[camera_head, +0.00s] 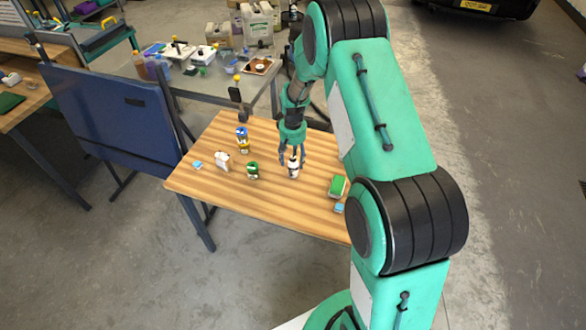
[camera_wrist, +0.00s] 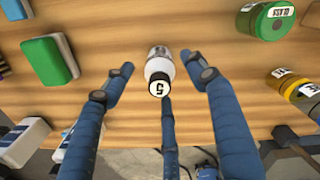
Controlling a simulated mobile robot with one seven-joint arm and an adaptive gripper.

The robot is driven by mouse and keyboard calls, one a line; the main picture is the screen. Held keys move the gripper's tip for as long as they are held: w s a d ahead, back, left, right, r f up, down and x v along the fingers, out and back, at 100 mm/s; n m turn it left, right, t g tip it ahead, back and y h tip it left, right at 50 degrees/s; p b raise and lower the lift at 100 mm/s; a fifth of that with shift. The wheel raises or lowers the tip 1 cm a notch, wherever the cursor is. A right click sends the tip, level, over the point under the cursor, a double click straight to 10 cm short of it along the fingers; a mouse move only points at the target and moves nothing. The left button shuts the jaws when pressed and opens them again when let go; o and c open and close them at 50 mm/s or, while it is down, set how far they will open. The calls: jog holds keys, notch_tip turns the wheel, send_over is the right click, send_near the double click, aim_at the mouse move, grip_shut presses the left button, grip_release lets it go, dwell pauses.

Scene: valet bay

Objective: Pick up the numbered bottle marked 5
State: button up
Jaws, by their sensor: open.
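The bottle marked 5 (camera_wrist: 159,68) stands on the wooden table, with a pale body and a dark cap whose white disc reads 5. It also shows in the head view (camera_head: 293,168) near the table's middle, partly hidden by my fingers. My gripper (camera_head: 292,157) points down over it. In the wrist view my gripper (camera_wrist: 160,75) is open, with blue fingers to the left, right and below the bottle. Gaps show between the bottle and the left and right fingers. I cannot tell whether the lower finger touches it.
A green-labelled can (camera_head: 252,171) stands to the left. Blue and yellow cans (camera_head: 242,141), a white container (camera_head: 222,161) and a small blue block (camera_head: 197,164) are farther left. A green-and-white block (camera_head: 338,186) lies right, near another blue block (camera_head: 339,208). The table's (camera_head: 260,205) front is clear.

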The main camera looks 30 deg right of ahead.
aim_at(293, 165)
dwell(0.3)
jog(key=shift+f+b, duration=0.65)
jog(key=shift+f, duration=2)
jog(key=c, duration=1.4)
jog(key=shift+o, duration=0.2)
jog(key=shift+r, duration=0.2)
